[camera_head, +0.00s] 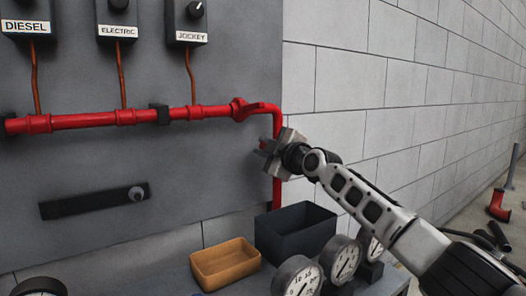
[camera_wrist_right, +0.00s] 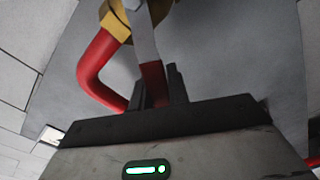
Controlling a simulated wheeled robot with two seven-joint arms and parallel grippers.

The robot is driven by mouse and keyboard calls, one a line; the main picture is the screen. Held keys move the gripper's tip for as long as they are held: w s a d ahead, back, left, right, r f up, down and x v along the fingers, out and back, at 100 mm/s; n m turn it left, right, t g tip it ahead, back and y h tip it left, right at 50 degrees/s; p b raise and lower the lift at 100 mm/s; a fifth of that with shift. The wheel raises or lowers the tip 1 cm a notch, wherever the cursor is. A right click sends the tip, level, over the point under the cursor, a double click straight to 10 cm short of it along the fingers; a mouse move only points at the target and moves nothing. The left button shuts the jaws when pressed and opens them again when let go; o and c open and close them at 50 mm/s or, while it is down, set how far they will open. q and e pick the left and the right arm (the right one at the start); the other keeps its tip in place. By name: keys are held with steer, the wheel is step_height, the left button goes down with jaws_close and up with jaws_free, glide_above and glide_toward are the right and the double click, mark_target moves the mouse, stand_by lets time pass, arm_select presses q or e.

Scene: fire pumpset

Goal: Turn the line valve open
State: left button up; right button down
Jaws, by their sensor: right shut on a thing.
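The line valve (camera_wrist_right: 117,20) shows in the right wrist view as a yellowish body on the red pipe, cut off by the top edge. Its grey lever (camera_wrist_right: 143,40) runs down to a red end (camera_wrist_right: 153,76) between the fingers of my right gripper (camera_wrist_right: 157,88). The fingers are shut on that red end. In the head view my right gripper (camera_head: 267,149) is at the downward run of the red pipe, below the bend; the lever is hard to make out there. My left gripper is not in view.
The red pipe (camera_head: 83,121) runs along the grey panel (camera_head: 200,160) below three labelled control boxes (camera_head: 118,18). Below the gripper are a dark bin (camera_head: 295,231), a tan tray (camera_head: 225,263) and several gauges (camera_head: 298,277). A block wall (camera_head: 400,110) stands at right.

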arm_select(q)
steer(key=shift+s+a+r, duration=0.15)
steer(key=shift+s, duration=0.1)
arm_select(e)
steer(key=shift+w+d+r+m, duration=0.15)
steer(key=shift+r+m, duration=0.1)
steer(key=shift+m, duration=0.25)
steer(key=c, duration=1.3)
jaws_free()
steer(key=shift+c, duration=0.2)
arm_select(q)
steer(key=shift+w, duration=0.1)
